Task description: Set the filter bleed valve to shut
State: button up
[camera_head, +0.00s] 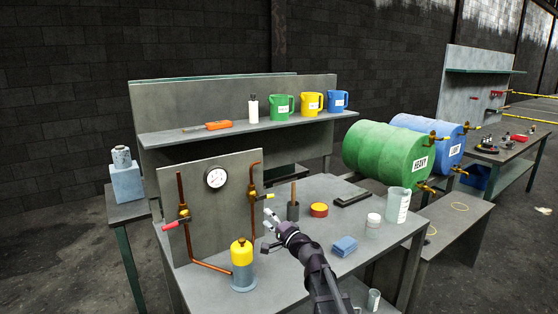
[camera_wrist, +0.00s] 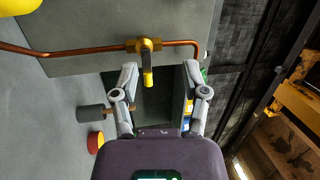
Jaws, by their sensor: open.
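A brass valve with a yellow handle (camera_head: 267,196) sits on the right-hand copper pipe of the grey upright panel. In the wrist view the yellow handle (camera_wrist: 148,78) sticks out crosswise to the pipe and appears between my fingertips, nearer the left one. My gripper (camera_head: 268,230) is open and empty in front of the panel; its two fingers (camera_wrist: 161,72) are spread apart. A second valve with a red handle (camera_head: 171,226) is on the left-hand pipe, its handle also crosswise. No label naming either valve is readable.
A round gauge (camera_head: 216,178) is on the panel. A yellow-topped bottle (camera_head: 242,258) stands at the panel's foot.

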jog(key=s+d+f+n+g+h+p, duration=0.1)
jog(key=s+d+f+n+g+h, duration=0.1)
jog(key=s+f+n+g, duration=0.4)
jog(key=s+d+f+n+g+h+p, duration=0.1)
jog(key=s+d+f+n+g+h, duration=0.25)
jog(key=s+f, duration=0.4)
jog(key=s+d+f+g+h, duration=0.2)
jog(key=s+d+h, duration=0.2)
jog(key=s+d, duration=0.2)
jog(key=s+d+f+g+h+p, duration=0.1)
jog(key=s+d+f+g+h, duration=0.2)
jog(key=s+d, duration=0.3)
jog(key=d+m+h, duration=0.1)
jog(key=d, duration=0.2)
jog(key=shift+s, duration=0.4)
